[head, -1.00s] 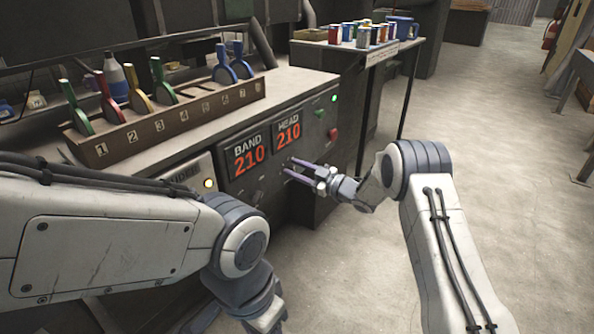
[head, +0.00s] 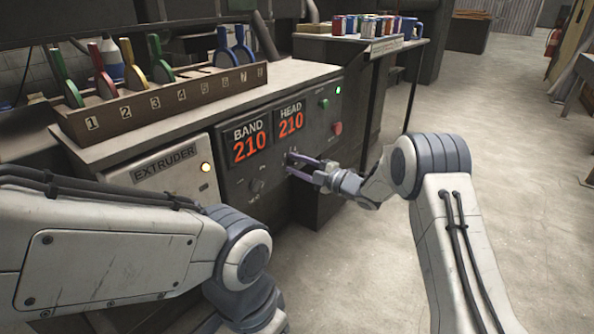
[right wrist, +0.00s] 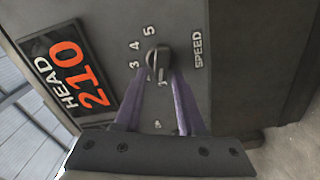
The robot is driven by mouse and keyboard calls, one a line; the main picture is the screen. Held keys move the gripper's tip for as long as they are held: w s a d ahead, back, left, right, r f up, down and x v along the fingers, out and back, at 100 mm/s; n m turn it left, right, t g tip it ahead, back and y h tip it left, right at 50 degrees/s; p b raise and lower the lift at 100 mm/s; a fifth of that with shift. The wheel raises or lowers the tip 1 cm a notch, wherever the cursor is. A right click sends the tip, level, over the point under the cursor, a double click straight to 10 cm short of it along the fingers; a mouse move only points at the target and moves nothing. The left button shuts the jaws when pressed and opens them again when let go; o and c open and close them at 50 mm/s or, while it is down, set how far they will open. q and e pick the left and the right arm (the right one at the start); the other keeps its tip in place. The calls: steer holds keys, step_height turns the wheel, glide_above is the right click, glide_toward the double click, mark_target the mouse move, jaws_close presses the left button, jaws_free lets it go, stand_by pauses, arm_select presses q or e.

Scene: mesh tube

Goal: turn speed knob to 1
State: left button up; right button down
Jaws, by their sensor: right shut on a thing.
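The speed knob (right wrist: 158,58) is a small dark knob on the grey panel, beside the word SPEED in the right wrist view. The numbers 3, 4 and 5 show around its left and upper side; other marks lie partly behind the fingers. I cannot tell for sure which number its pointer faces. My right gripper (head: 290,163) reaches the panel from the right, below the HEAD display. Its two purple fingers (right wrist: 160,78) are shut on the knob, one on each side. My left gripper is out of view; only its arm shows at the lower left.
The BAND display (head: 250,142) and HEAD display (head: 291,118) both read 210. Another knob (head: 257,185) is left of my right gripper. Green (head: 323,104) and red (head: 337,128) buttons are to the upper right. A rack of coloured levers (head: 165,105) stands on top.

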steer(key=shift+d+f+n+b, duration=0.1)
steer(key=shift+f+n+b, duration=0.2)
steer(key=shift+n+b, duration=0.45)
steer(key=c, duration=0.8)
jaws_free()
steer(key=shift+r, duration=0.1)
